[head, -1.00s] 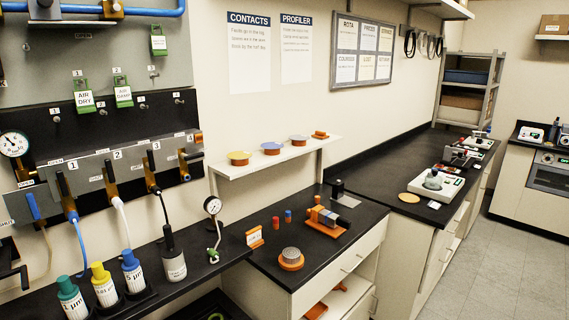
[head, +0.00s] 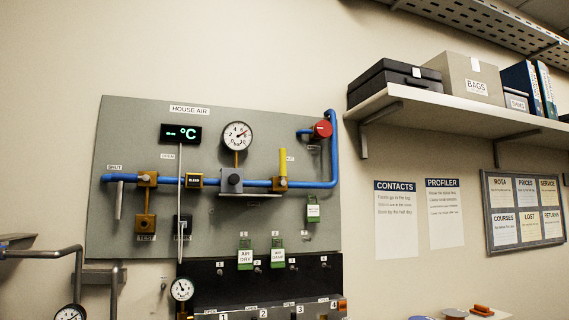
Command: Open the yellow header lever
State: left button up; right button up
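The yellow header lever (head: 283,163) stands upright on the blue pipe (head: 225,183) of the HOUSE AIR panel (head: 140,127), right of the centre in the head view. Its lower end meets a brass-coloured valve body (head: 279,184) on the pipe. A small label beside its upper end is partly hidden and I cannot read it in full. Neither of my grippers is in view, so nothing is seen touching the lever.
A round gauge (head: 237,136) and a grey block (head: 231,180) are left of the lever. A red knob (head: 323,128) is at its upper right. Green tags (head: 245,255) hang below. A wall shelf (head: 450,107) with boxes juts out at the right.

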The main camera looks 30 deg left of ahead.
aim_at(283, 153)
jog(key=i+l+u, duration=0.15)
jog(key=u, duration=0.3)
jog(key=i+l+u, duration=0.15)
jog(key=u, duration=0.25)
jog(key=i+l+u, duration=0.1)
jog(key=l+u, duration=0.35)
